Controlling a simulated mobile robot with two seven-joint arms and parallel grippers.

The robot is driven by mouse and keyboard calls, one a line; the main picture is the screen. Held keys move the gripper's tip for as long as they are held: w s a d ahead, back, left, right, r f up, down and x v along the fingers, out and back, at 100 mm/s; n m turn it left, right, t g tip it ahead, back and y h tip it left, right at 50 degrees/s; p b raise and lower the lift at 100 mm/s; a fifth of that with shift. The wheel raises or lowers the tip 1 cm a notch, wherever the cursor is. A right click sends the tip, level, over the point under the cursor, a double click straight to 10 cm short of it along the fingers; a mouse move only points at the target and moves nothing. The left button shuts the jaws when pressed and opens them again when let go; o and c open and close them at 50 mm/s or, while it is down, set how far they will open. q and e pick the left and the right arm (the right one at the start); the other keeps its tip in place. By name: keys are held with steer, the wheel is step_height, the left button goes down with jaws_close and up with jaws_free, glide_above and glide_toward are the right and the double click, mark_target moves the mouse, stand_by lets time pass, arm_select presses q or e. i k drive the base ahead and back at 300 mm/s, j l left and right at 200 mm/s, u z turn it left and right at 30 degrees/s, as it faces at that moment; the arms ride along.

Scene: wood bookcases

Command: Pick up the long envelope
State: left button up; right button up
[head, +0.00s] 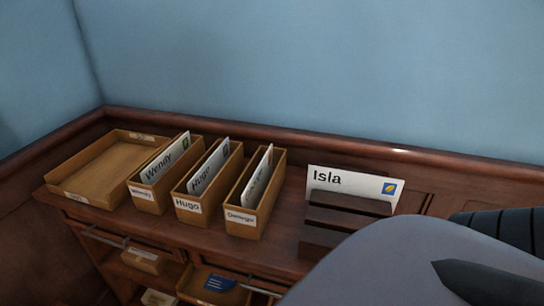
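A long white envelope marked "Isla" (352,184), with a blue and yellow stamp at its right end, stands upright in a dark wood slotted rack (345,205) on the bookcase top. Its lower part is hidden by the rack. Other envelopes marked "Wendy" (166,160) and "Hugo" (209,170) and one with unreadable writing (257,180) stand tilted in separate boxes to the left. A grey part of my arm fills the lower right and covers the front right of the rack.
Three narrow wooden boxes, labelled Wendy (147,201), Hugo (189,212) and an unclear name (241,225), stand in a row. A shallow wooden tray (76,184) is at far left. Shelves below hold a tray with a blue item (219,283). A blue wall stands behind.

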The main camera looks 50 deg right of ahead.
mark_target(365, 185)
steer(key=k+l+z, duration=0.65)
steer(key=k+l, duration=0.05)
steer(key=l, duration=0.05)
